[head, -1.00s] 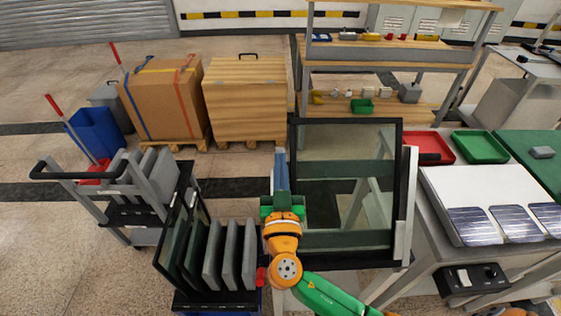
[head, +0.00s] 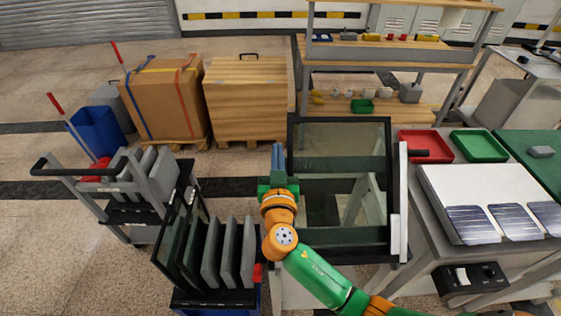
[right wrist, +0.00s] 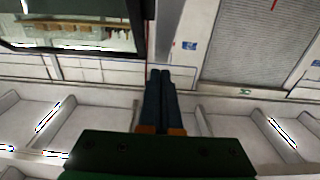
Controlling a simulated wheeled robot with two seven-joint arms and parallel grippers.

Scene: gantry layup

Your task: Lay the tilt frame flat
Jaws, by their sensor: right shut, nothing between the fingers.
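The tilt frame (head: 384,122) is a black-edged frame with a see-through glass pane, in the middle of the head view. It stands up at a slant, not flat. My right gripper (head: 278,150) is shut and empty, its blue fingers pointing away beside the frame's left edge. A gap or contact between them cannot be told in the head view. In the right wrist view the shut fingers (right wrist: 158,74) show with nothing between them, and a black frame edge (right wrist: 138,30) with glass lies to their upper left. My left gripper is not in view.
A rack of dark and grey panels (head: 215,297) stands at the lower left, close to my right arm. A grey trolley (head: 60,172) is behind it. A bench with a white panel (head: 460,190) and a red tray (head: 440,158) stands at right. Crates (head: 245,100) stand behind.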

